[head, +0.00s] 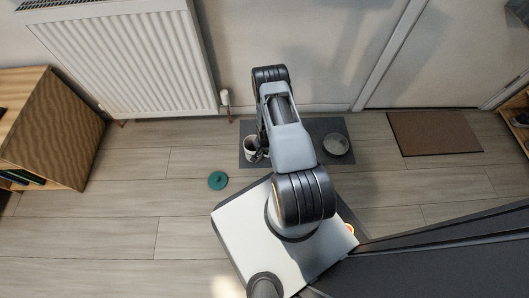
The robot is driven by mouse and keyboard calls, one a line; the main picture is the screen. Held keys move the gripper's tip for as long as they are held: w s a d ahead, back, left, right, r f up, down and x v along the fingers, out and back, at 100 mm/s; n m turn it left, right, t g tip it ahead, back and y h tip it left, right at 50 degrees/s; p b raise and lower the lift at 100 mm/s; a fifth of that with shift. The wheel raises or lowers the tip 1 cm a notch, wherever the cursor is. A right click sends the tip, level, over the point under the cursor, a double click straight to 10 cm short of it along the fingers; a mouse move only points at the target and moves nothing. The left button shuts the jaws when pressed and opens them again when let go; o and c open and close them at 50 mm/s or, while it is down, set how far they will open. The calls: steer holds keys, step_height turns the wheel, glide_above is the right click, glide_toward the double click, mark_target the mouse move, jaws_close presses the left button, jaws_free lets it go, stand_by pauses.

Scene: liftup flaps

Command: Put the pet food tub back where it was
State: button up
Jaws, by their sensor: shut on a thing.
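The pet food tub (250,146) looks like a small white, open-topped container with a dark inside, at the left end of a dark grey mat on the floor. My gripper (262,153) reaches down at its right side and is shut on it. My arm hides part of the gripper and the tub's right side. I cannot tell whether the tub touches the mat or is held just above it.
A round bowl (336,145) sits on the right part of the grey mat (318,127). A teal disc (217,180) lies on the floor. A radiator (130,60), a wooden shelf (60,125) and a brown doormat (433,133) stand around.

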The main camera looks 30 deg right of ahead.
steer(key=shift+d, duration=0.25)
steer(key=shift+f, duration=0.15)
steer(key=shift+f, duration=0.15)
steer(key=o, duration=1.2)
steer(key=shift+a, duration=0.1)
steer(key=shift+o, duration=0.2)
